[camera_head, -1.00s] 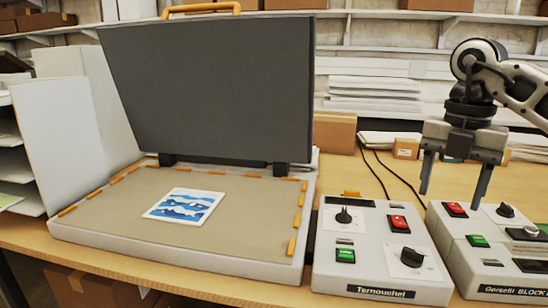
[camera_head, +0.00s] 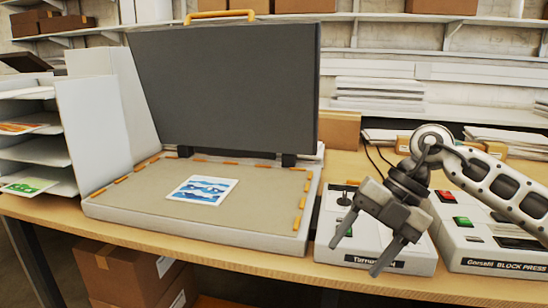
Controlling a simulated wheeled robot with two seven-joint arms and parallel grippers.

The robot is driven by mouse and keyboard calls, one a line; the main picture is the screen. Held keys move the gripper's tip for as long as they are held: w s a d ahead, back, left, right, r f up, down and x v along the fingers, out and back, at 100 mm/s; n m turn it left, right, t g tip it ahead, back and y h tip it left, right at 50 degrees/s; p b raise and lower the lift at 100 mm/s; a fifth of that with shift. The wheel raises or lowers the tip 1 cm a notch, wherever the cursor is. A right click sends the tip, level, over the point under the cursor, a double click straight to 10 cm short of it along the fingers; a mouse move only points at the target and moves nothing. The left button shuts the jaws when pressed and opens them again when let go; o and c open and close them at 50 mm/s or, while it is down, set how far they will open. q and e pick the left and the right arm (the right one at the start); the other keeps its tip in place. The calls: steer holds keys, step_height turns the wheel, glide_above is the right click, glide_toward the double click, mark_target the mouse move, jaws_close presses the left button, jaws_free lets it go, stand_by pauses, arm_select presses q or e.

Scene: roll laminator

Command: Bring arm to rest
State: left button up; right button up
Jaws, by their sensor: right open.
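My right gripper (camera_head: 356,254) is open and empty. It hangs tilted in front of the "Ternouchel" control box, its fingers pointing down and to the left, and it hides much of that box's panel. My right arm (camera_head: 480,180) comes in from the right edge, over the second control box. My left gripper is out of view.
An open press (camera_head: 100,210) has a raised dark lid (camera_head: 225,90) and a blue-and-white card (camera_head: 203,190) on its bed. The Ternouchel control box (camera_head: 335,203) and the "Gorselli BLOCK PRESS" box (camera_head: 505,250) stand right of it. Paper shelves (camera_head: 35,153) stand left; cardboard boxes (camera_head: 130,275) sit below the table.

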steer(key=s+a+f+m+t+y, duration=0.1)
steer(key=s+a+m+y, duration=0.15)
steer(key=a+y, duration=0.5)
steer(key=s+a+f+m+t+y, duration=0.1)
steer(key=s+a+y, duration=0.2)
steer(key=a+y, duration=0.45)
steer(key=w+d+f+m+t+h, duration=0.1)
steer(key=d+f+m+t+h, duration=0.4)
steer(key=m+t, duration=0.4)
steer(key=w+d+f+m+t+h, duration=0.1)
steer(key=d+f+m+t+h, duration=0.2)
steer(key=f+m+t+h, duration=0.6)
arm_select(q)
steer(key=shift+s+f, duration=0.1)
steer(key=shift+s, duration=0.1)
arm_select(e)
steer(key=s+d+f+m+g+h, duration=0.2)
steer(key=s+d+f+m+g, duration=0.2)
steer(key=s+f, duration=0.3)
steer(key=s+d+f+m+g+h, duration=0.2)
steer(key=s+d+f+m+g, duration=0.1)
steer(key=s+f, duration=0.4)
steer(key=shift+s+d+f+m+g, duration=0.3)
steer(key=shift+d+f+m+g, duration=0.1)
steer(key=shift+f+m+g, duration=0.25)
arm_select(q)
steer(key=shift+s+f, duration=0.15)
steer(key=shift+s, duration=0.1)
